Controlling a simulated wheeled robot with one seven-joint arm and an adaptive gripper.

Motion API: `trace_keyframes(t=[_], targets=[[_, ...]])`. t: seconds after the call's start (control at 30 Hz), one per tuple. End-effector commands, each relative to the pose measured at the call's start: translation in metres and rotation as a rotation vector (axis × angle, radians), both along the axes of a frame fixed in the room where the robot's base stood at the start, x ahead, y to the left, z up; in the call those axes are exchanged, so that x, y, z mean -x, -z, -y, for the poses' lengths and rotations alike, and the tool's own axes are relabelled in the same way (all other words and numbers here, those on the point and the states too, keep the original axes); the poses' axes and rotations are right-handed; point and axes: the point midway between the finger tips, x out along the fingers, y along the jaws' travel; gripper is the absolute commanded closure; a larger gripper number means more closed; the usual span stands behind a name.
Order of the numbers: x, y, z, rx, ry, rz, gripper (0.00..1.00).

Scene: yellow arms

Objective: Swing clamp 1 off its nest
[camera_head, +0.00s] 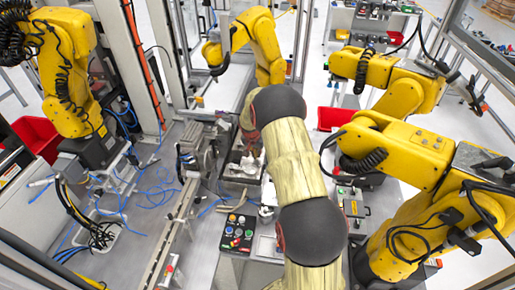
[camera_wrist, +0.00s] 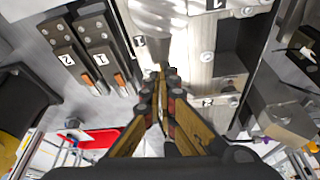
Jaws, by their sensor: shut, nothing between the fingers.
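My gripper (camera_wrist: 160,80) is shut and empty in the wrist view, its two fingers meeting over a bright metal fixture. Left of it are two dark bars with orange tips: one labelled 1 (camera_wrist: 97,47), nearer the fingers, and one labelled 2 (camera_wrist: 61,40). The bar marked 1 may be clamp 1; I cannot tell for certain. The fingertips appear apart from the bars. In the head view my arm hides most of the fixture.
Yellow robot arms stand at the left (camera_head: 66,75), back (camera_head: 258,45) and right (camera_head: 400,150). A button box (camera_head: 238,232) sits on the bench beside my arm. Red bins (camera_head: 335,118) stand behind. A grey metal block (camera_wrist: 288,122) is right of my fingers.

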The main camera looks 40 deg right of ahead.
Motion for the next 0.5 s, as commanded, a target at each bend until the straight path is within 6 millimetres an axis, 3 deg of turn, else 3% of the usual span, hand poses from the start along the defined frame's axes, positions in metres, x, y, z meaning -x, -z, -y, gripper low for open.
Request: trace_keyframes(t=[0.2,0.5], targets=[[0.011,-0.001,-0.018,0.001,-0.001,0.002,1.00],[0.014,0.000,-0.022,0.000,0.000,0.001,1.00]])
